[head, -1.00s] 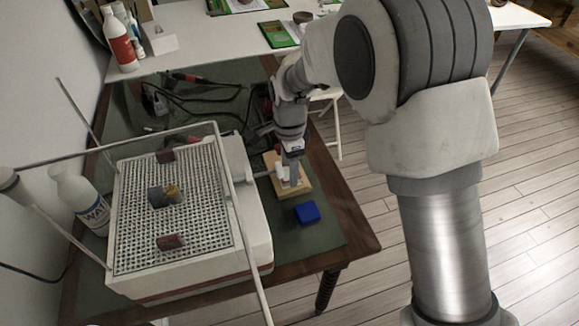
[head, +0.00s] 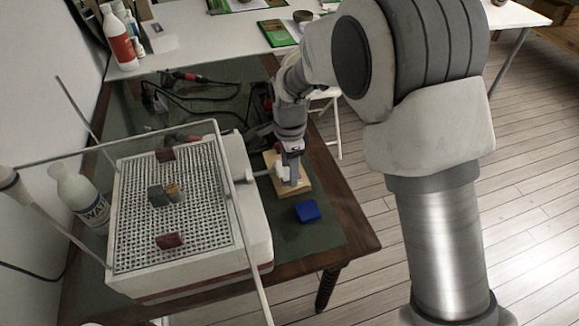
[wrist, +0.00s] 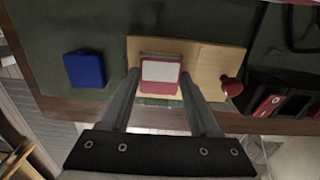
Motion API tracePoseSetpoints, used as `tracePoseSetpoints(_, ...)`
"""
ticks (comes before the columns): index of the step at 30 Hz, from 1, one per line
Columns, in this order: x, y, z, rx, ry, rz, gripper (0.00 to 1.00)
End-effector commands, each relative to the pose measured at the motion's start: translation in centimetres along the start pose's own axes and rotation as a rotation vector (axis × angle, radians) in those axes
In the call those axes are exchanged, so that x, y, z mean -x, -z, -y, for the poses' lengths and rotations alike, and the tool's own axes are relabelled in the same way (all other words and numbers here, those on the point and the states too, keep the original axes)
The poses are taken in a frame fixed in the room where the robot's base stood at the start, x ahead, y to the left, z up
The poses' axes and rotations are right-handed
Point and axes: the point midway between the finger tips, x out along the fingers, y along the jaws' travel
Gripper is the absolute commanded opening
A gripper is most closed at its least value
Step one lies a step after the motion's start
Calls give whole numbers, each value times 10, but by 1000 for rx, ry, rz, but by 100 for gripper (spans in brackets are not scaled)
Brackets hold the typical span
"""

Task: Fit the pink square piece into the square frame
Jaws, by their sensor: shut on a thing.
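The pink square piece (wrist: 158,88) has a pale face and is between the two fingers of my gripper (wrist: 159,76) in the wrist view. My gripper is shut on it, with one finger at each side. A wooden board (wrist: 214,62) lies just beyond the piece. A thin grey edge shows right behind the piece, perhaps part of the square frame; the piece hides most of that spot, so I cannot tell whether it is inside. In the head view, my gripper (head: 290,172) is low over the wooden board (head: 302,187).
A blue block (head: 308,211) lies on the green mat near the board; it also shows in the wrist view (wrist: 85,69). A white box with a grid top (head: 255,225) stands left, with thin rods around it. Cables lie behind. The mat's front right is clear.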

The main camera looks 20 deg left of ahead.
Motion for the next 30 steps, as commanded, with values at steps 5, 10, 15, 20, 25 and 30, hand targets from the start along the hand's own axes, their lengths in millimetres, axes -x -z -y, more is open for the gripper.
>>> tracePoseSetpoints(5, -3, 0, 0, 0, 0, 0, 25)
tracePoseSetpoints(10, -4, 0, 0, 0, 0, 0, 25)
tracePoseSetpoints(15, -4, 0, 0, 0, 0, 0, 64)
tracePoseSetpoints(20, -4, 0, 0, 0, 0, 0, 92)
tracePoseSetpoints(25, -4, 0, 0, 0, 0, 0, 97)
tracePoseSetpoints(30, -4, 0, 0, 0, 0, 0, 97)
